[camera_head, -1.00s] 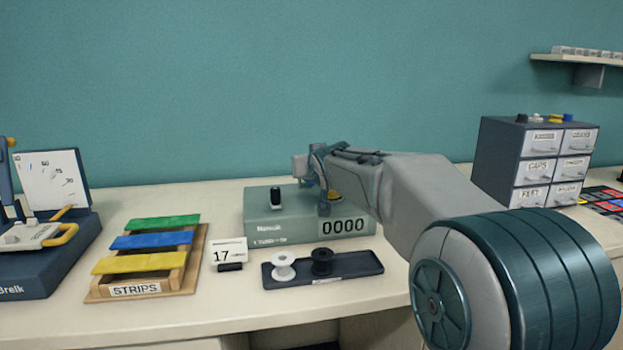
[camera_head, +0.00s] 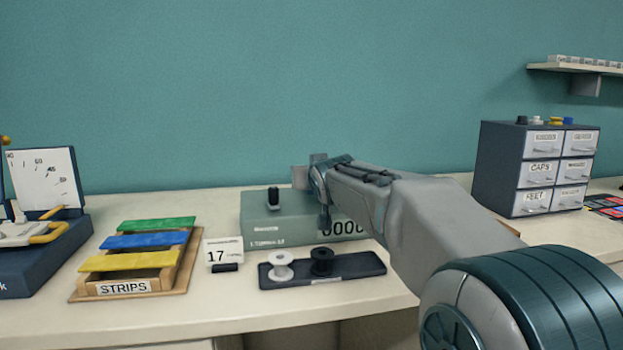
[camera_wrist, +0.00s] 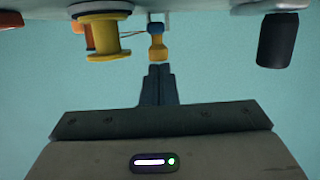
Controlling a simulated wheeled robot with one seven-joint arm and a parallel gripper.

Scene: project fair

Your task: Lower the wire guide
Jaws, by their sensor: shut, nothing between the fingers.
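The grey-green winder box (camera_head: 262,228) stands on the bench with a counter, partly covered by my arm. In the wrist view, a small blue and yellow piece (camera_wrist: 157,42), which looks like the wire guide, hangs from a pale bracket. A thin wire runs from it toward a yellow spool (camera_wrist: 103,38) on its left. My gripper (camera_wrist: 157,70) is shut and empty, its fingertips just below the guide's end in the picture; I cannot tell if they touch. In the head view my gripper (camera_head: 325,218) is over the box, and the guide is hidden.
A dark knob (camera_head: 273,197) stands up from the box, left of my gripper. In front lies a dark tray (camera_head: 360,266) with a white and a black spool. The strips rack (camera_head: 180,275) and a 17 card (camera_head: 218,248) are to the left; a drawer cabinet (camera_head: 505,168) is right.

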